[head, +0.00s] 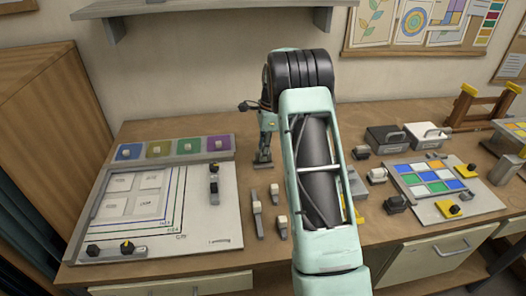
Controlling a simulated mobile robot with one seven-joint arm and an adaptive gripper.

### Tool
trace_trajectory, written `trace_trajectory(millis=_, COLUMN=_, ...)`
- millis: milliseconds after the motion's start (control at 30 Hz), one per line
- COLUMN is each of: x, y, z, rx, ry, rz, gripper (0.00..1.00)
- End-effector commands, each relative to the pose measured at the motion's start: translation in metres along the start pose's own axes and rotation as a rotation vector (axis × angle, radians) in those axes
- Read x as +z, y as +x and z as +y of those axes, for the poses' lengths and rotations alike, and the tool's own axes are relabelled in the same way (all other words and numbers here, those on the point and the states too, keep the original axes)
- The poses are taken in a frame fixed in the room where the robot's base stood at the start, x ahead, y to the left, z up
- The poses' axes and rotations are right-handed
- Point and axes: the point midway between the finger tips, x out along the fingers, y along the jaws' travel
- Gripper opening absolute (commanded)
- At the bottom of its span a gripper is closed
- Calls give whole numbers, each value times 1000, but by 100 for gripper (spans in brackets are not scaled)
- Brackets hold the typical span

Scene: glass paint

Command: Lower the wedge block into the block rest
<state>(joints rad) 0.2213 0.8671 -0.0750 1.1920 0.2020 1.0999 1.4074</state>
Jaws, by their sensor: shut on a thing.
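My gripper (263,157) points down over the middle of the worktable, just left of my mint-green forearm. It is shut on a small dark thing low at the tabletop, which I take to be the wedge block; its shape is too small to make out. Several small grey holders with pale blocks stand in front of the gripper, among them one holder (257,222) and another (282,228). I cannot tell which of these is the block rest, or whether it is hidden behind my arm. I cannot tell whether the held thing touches anything below.
A grey board (205,243) with white tiles and a strip of coloured squares (168,147) lies at left. A coloured glass panel (428,178) lies at right, with grey boxes (385,137) and a wooden rack (485,108) behind. My forearm covers the table's centre.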

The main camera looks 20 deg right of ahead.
Motion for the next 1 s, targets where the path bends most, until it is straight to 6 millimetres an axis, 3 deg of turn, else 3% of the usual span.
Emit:
trace_trajectory(millis=367, x=0, y=1, z=0, rx=0, ry=0, rz=0, gripper=0)
trace_trajectory(millis=833, x=-2, y=19, z=0, rx=1, ry=0, rz=0, gripper=0)
trace_trajectory(millis=867, x=-2, y=19, z=0, rx=1, ry=0, rz=0, gripper=18)
trace_trajectory(millis=1000, x=-2, y=18, z=0, rx=1, ry=0, rz=0, gripper=33)
